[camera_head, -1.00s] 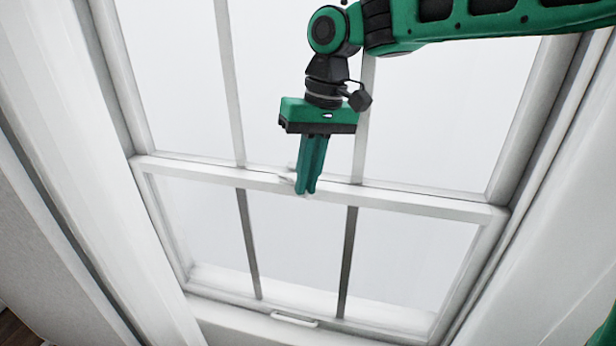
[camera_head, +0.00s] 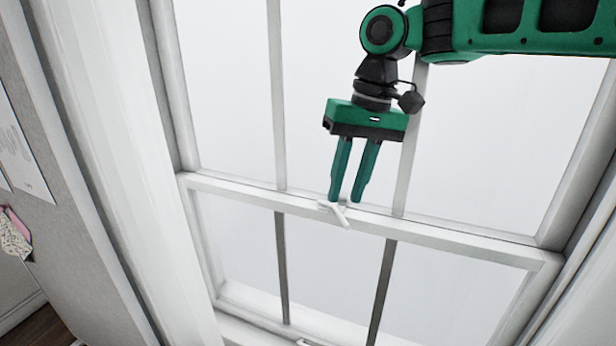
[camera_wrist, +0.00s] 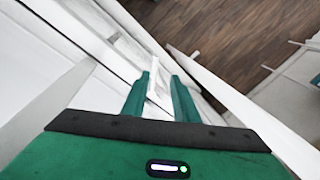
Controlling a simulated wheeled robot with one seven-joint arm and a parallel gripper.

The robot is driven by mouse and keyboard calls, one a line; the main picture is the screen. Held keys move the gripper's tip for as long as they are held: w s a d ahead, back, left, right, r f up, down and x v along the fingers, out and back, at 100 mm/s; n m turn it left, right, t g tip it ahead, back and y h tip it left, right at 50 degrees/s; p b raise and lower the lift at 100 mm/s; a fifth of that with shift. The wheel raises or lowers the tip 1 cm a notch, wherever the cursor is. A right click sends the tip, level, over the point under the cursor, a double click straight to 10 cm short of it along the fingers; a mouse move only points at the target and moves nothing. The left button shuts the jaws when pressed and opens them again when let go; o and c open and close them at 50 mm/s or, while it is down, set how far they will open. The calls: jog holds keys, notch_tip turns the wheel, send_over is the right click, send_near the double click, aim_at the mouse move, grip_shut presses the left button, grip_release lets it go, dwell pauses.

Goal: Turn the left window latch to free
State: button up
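The window latch (camera_head: 336,214) is a small white piece on the window's middle rail, with its lever sticking out at an angle toward the lower right in the head view. My gripper (camera_head: 346,199) is above it, fingers pointing down and spread apart. The fingertips are just over the latch; whether they touch it I cannot tell. In the wrist view, my gripper (camera_wrist: 160,77) is open, and a white piece that looks like the latch lever (camera_wrist: 153,86) shows between the fingers, nearer the left one. No other latch is clearly in view.
The white middle rail (camera_head: 460,242) runs across the window, with upright bars above and below it. A white side frame (camera_head: 110,180) stands at the left, beside a wall with papers (camera_head: 20,150). The wrist view shows a wooden floor (camera_wrist: 225,40) below.

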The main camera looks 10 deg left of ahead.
jog(key=s+a+r, duration=0.6)
jog(key=s+a, duration=0.1)
jog(key=s, duration=0.2)
jog(key=shift+r, duration=0.25)
grip_shut()
jog(key=shift+w+a+r+t, duration=0.6)
jog(key=shift+w+a+t, duration=1.05)
jog(key=shift+w, duration=1.1)
jog(key=s+d+r+t+h, duration=0.1)
jog(key=s+d+t+h, duration=0.15)
jog(key=d, duration=0.45)
jog(key=s+d+x, duration=0.1)
jog(key=x, duration=1.1)
jog(key=shift+d+f+m+g, duration=0.3)
jog(key=shift+d+f+g, duration=0.1)
jog(key=shift+f, duration=0.2)
